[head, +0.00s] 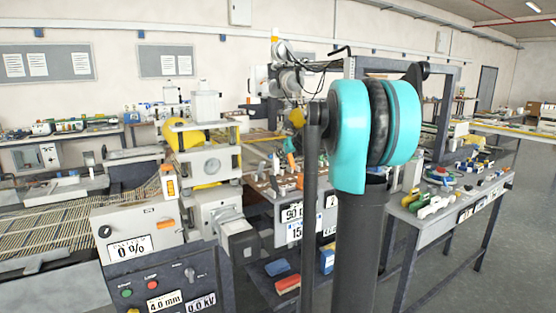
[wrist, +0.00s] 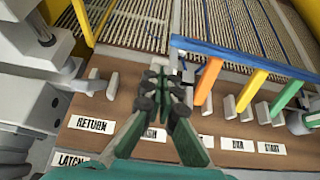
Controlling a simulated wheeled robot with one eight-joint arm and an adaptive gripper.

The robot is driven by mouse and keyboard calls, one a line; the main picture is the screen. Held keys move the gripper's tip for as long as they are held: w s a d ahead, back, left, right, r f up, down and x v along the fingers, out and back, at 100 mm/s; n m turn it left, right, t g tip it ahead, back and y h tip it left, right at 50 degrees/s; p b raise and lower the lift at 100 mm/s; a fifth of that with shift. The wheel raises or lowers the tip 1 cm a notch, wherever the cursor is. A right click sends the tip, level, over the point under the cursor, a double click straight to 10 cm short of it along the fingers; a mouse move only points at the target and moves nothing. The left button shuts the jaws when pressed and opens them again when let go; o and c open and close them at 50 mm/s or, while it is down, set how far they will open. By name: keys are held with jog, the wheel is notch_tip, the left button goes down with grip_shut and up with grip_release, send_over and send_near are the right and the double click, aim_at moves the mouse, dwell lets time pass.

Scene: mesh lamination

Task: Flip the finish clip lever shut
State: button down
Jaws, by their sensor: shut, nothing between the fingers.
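In the wrist view my gripper (wrist: 163,84) is shut and empty, its dark padded fingertips over a brown panel (wrist: 125,112). A label (wrist: 153,133) ending in what looks like "SH" is partly covered by my left finger. Any lever directly above that label is hidden by my fingertips, so I cannot tell the finish clip lever's position. A small pale tab (wrist: 189,93) stands just right of the fingertips; another pale tab (wrist: 112,84) stands to the left, above the RETURN label (wrist: 91,123). I cannot tell whether the fingertips touch anything.
Pale metal machine parts (wrist: 35,85) crowd the left. Slatted mesh (wrist: 140,25) lies beyond. In the head view, my arm blocks part of the bench.

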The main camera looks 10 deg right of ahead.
jog(key=shift+w+a+r, duration=0.1)
jog(key=shift+w+a, duration=0.15)
jog(key=shift+w, duration=0.5)
jog(key=shift+w+a+r, duration=0.1)
jog(key=shift+w+a, duration=0.2)
jog(key=shift+w, duration=0.4)
jog(key=shift+w+a, duration=0.25)
jog(key=shift+w, duration=0.5)
jog(key=shift+w, duration=0.1)
